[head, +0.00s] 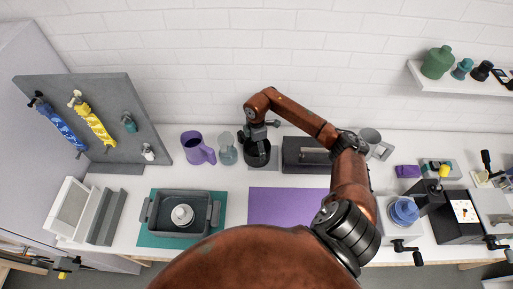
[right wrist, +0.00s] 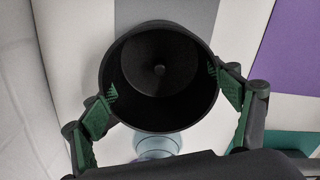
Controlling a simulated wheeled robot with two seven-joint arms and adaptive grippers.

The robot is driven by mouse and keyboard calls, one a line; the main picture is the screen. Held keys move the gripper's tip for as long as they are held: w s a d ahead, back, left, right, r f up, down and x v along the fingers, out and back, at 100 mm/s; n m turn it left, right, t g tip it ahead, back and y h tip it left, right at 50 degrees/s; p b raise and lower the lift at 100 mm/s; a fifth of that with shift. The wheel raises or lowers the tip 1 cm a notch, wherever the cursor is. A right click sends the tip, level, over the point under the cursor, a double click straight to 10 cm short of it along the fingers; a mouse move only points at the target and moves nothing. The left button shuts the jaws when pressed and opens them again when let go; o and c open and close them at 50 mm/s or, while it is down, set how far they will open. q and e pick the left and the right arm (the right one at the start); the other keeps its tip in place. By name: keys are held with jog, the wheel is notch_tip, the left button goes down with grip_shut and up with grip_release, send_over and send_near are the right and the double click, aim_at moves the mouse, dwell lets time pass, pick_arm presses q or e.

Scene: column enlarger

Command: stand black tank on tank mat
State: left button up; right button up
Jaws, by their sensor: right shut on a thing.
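The black tank (head: 257,154) is an open, round black cylinder at the back of the counter, left of the dark box. In the right wrist view I look into the black tank (right wrist: 160,78), with its small central stub visible inside. My right gripper (head: 258,132) is shut on it, its green-padded fingers (right wrist: 168,97) on opposite sides of the rim. The tank looks about upright. A grey mat (right wrist: 180,12), seemingly the tank mat, shows under and beside it. The tank's bottom is hidden, so I cannot tell whether it touches the mat. My left gripper is not in view.
A clear jug (head: 227,150) and a purple jug (head: 193,149) stand close left of the tank. A dark box (head: 305,153) is close right. A purple mat (head: 285,205) lies bare in front. A grey tray (head: 180,229) sits on a teal mat (head: 154,241).

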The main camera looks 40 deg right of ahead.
aim_at(256, 153)
jog(key=o, duration=1)
jog(key=shift+f, duration=0.1)
jog(key=shift+c, duration=0.2)
jog(key=o, duration=0.4)
jog(key=shift+a, duration=0.1)
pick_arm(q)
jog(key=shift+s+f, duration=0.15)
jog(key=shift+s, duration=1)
pick_arm(e)
jog(key=shift+o, duration=0.2)
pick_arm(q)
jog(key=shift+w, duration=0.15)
pick_arm(e)
jog(key=shift+r, duration=0.55)
pick_arm(q)
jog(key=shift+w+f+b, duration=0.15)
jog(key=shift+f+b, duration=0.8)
jog(key=shift+b, duration=0.1)
pick_arm(e)
notch_tip(256, 153, up, 11)
jog(key=shift+r, duration=0.15)
